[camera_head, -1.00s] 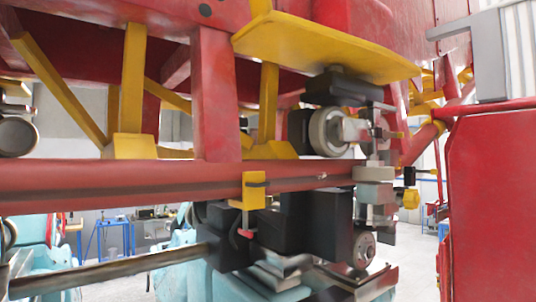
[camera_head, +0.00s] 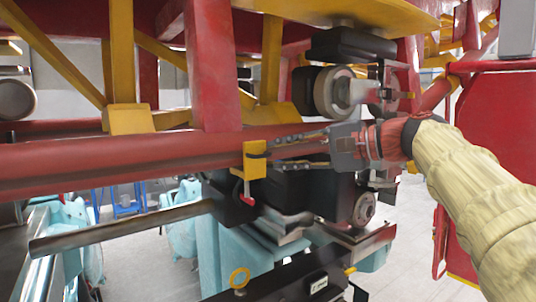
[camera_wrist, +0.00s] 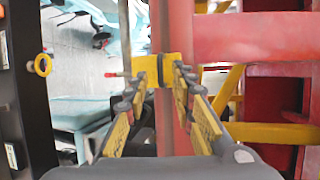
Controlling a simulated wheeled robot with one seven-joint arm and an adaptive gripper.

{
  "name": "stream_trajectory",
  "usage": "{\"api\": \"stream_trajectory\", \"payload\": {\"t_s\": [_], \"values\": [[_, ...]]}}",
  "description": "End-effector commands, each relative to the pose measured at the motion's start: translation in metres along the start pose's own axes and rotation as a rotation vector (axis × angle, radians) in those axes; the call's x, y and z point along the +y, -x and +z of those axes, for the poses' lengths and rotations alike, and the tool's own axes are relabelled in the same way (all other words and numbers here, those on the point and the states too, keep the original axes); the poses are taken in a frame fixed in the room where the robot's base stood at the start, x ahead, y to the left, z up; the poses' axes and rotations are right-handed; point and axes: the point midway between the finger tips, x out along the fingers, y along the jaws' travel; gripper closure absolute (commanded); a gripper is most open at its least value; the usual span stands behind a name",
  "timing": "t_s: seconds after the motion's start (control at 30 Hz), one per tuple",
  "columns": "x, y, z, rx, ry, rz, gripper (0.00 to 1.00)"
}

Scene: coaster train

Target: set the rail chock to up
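The rail chock is a yellow block (camera_head: 255,160) clamped on the long red rail (camera_head: 120,163). A small lever with a red end (camera_head: 246,201) hangs down below it in the head view. In the wrist view the chock (camera_wrist: 171,70) lies across the rail just beyond the fingertips, with its red-ended lever (camera_wrist: 115,75) sticking out to the left. My gripper (camera_head: 273,152) reaches in from the right, fingers apart above and below the rail line, close to the chock. In the wrist view my gripper (camera_wrist: 162,84) is open; contact with the chock cannot be told.
Black wheel blocks and wheels (camera_head: 363,209) sit right of and below the chock. Red posts (camera_head: 210,70) and yellow braces stand above the rail. A metal bar (camera_head: 120,228) runs at lower left. A black beam with a yellow ring (camera_head: 239,278) lies below.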

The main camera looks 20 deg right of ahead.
Motion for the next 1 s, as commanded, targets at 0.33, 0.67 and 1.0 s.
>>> {"api": "stream_trajectory", "payload": {"t_s": [0.33, 0.67, 1.0], "values": [[-0.001, -0.041, 0.000, 0.000, 0.001, 0.001, 0.75], [0.000, -0.044, 0.000, 0.002, 0.002, 0.001, 0.75], [0.000, -0.044, 0.000, 0.002, 0.002, 0.001, 0.94]]}}
